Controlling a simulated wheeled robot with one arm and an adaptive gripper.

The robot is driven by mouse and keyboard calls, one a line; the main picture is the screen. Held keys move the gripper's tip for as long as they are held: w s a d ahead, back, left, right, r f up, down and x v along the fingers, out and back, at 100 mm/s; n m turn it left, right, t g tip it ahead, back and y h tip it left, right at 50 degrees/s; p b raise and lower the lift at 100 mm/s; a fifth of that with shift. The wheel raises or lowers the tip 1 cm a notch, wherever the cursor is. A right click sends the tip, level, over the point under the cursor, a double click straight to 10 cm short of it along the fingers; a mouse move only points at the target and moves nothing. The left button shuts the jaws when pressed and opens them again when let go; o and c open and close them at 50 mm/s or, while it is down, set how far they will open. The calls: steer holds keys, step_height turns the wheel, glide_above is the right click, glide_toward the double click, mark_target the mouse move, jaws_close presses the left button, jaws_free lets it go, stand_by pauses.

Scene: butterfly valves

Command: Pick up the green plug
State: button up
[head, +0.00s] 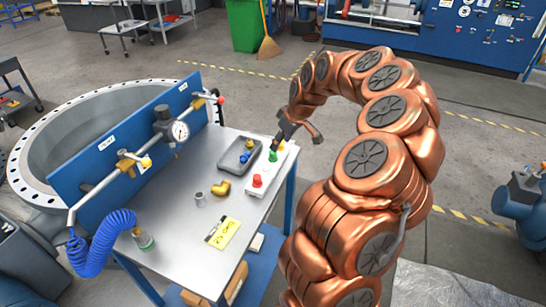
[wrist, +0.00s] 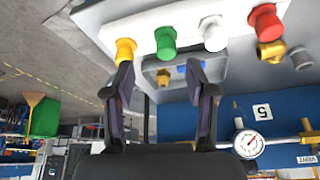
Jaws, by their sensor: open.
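The green plug (head: 272,157) stands in a white block (head: 268,179) at the right edge of the workbench, between a yellow plug (head: 279,145) and a white plug. In the wrist view the green plug (wrist: 166,42) appears just beyond the gap between my fingertips, with the yellow plug (wrist: 125,50) near the left fingertip. The white plug (wrist: 213,33) and red plug (wrist: 265,22) are to the right. My gripper (head: 298,138) is open and empty beside the block's far end; its fingers (wrist: 161,78) also show in the wrist view, apart from the green plug.
A grey tray (head: 229,166) with small blue and yellow parts lies beside the block. A brass elbow (head: 221,188), a grey fitting (head: 199,199) and a yellow card (head: 222,233) lie on the bench. A blue panel (head: 95,160) with pipe and gauge (head: 180,131) stands behind.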

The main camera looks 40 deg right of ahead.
mark_target(273, 157)
steer(key=shift+a+p+x, duration=0.2)
steer(key=shift+p+x, duration=0.25)
steer(key=shift+x, duration=0.4)
steer(key=shift+a+p+x, duration=0.15)
steer(key=shift+p+x, duration=0.3)
steer(key=shift+x, duration=0.4)
steer(key=shift+a+p+x, duration=0.2)
steer(key=shift+p+x, duration=0.25)
steer(key=shift+x, duration=0.4)
steer(key=shift+w+f, duration=0.2)
steer(key=shift+f, duration=0.25)
steer(key=shift+c, duration=0.4)
steer(key=c, duration=0.8)
